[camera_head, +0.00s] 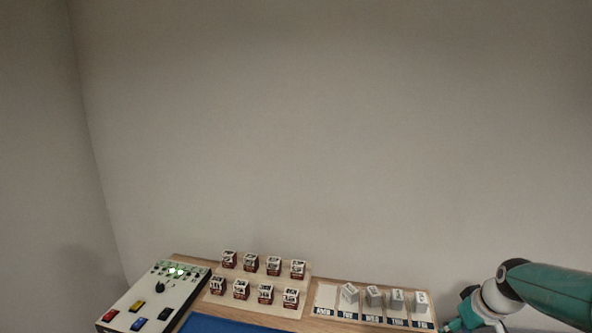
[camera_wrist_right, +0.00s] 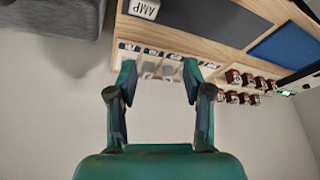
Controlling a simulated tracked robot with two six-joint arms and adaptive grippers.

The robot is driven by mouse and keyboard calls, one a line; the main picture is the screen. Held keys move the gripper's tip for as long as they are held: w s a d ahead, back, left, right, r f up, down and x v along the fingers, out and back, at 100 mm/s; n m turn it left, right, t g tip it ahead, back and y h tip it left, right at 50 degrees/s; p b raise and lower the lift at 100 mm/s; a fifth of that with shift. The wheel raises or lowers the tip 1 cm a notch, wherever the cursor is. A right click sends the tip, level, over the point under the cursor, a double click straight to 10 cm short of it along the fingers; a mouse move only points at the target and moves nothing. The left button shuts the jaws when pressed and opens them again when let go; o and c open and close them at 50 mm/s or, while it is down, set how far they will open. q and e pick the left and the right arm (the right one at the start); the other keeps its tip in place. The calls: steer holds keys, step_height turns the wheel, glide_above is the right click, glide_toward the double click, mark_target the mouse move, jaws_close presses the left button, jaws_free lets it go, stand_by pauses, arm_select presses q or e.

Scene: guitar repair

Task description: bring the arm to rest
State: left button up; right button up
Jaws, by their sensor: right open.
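My right arm comes in from the right in the head view, and its gripper (camera_head: 462,322) is low at the lower right edge, partly cut off. In the right wrist view my right gripper (camera_wrist_right: 160,78) has its two teal fingers spread apart with nothing held between them. Beyond the fingers is the pale labelled tray (camera_head: 325,293) with several white blocks (camera_head: 373,296). The gripper is beside the tray's right end in the head view. My left gripper is in neither view.
A pale board (camera_head: 215,298) holds several dark red and white blocks (camera_head: 252,262). A control box (camera_head: 150,305) with coloured buttons stands at the left. A blue mat (camera_head: 215,324) lies in front. A white AMP block (camera_wrist_right: 143,9) and a grey object (camera_wrist_right: 45,30) show in the wrist view.

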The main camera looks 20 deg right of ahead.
steer(key=w+a+f+g+y, duration=0.2)
steer(key=a+f+y, duration=0.1)
steer(key=a+f, duration=1.8)
steer(key=s+a+f+g+y, duration=0.1)
steer(key=s+a+f, duration=0.4)
steer(key=s+a, duration=0.35)
steer(key=s+a+f+g, duration=0.1)
steer(key=s+a+f, duration=0.3)
steer(key=s+a, duration=0.4)
arm_select(q)
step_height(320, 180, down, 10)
steer(key=b, duration=1)
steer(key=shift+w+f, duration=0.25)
arm_select(e)
step_height(320, 180, down, 10)
steer(key=w, duration=0.1)
steer(key=shift+w+a, duration=0.25)
steer(key=shift+w, duration=0.15)
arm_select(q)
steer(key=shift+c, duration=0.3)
arm_select(e)
steer(key=shift+c, duration=0.3)
